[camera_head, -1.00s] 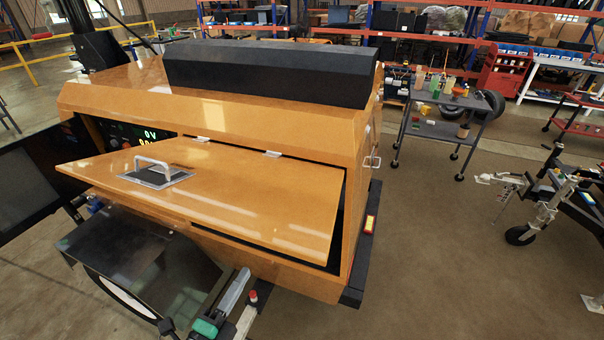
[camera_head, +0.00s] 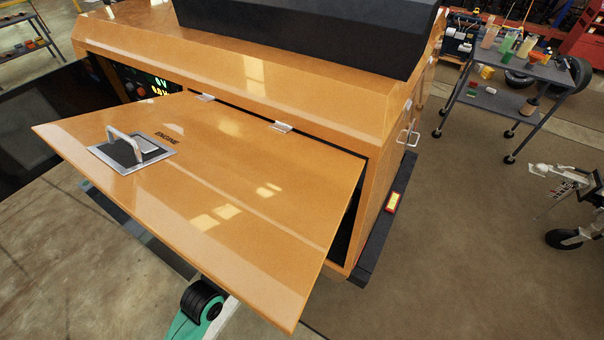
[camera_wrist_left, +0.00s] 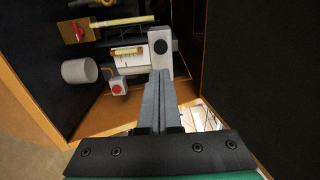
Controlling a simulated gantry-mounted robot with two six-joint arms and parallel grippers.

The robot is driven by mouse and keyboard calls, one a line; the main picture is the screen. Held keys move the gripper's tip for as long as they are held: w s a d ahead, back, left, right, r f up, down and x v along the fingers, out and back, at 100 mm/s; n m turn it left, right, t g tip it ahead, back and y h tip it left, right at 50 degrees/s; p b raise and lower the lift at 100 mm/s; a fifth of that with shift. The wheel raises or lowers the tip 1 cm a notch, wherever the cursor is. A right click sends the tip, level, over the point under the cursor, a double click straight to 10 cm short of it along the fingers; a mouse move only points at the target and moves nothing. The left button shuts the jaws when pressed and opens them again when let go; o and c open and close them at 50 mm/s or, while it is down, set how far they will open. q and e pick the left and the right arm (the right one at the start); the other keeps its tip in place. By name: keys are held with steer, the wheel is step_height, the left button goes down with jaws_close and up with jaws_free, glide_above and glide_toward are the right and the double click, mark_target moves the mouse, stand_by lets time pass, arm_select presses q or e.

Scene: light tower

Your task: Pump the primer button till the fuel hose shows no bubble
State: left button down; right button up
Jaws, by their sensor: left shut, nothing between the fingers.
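In the left wrist view, my left gripper (camera_wrist_left: 160,76) is shut and empty. Its fingertips point into the engine bay at a pale grey block with a round black button (camera_wrist_left: 160,46); whether they touch it I cannot tell. Left of the block, a yellowish tube (camera_wrist_left: 128,52) lies against a white marked plate, probably the fuel hose; bubbles in it are too small to tell. In the head view, the orange engine door (camera_head: 230,210) is propped open and hides the bay and my left gripper. My right gripper is not in view.
In the left wrist view, a grey cylinder (camera_wrist_left: 78,72), a red button on a pale cube (camera_wrist_left: 118,87) and a red part on a yellow plate (camera_wrist_left: 80,31) sit nearby. Dark panels flank the bay. In the head view, a grey cart (camera_head: 515,95) stands at the right.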

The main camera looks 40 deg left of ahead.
arm_select(q)
steer(key=b+x, duration=0.1)
steer(key=x, duration=1.2)
steer(key=shift+b, duration=0.4)
steer(key=shift+w, duration=0.1)
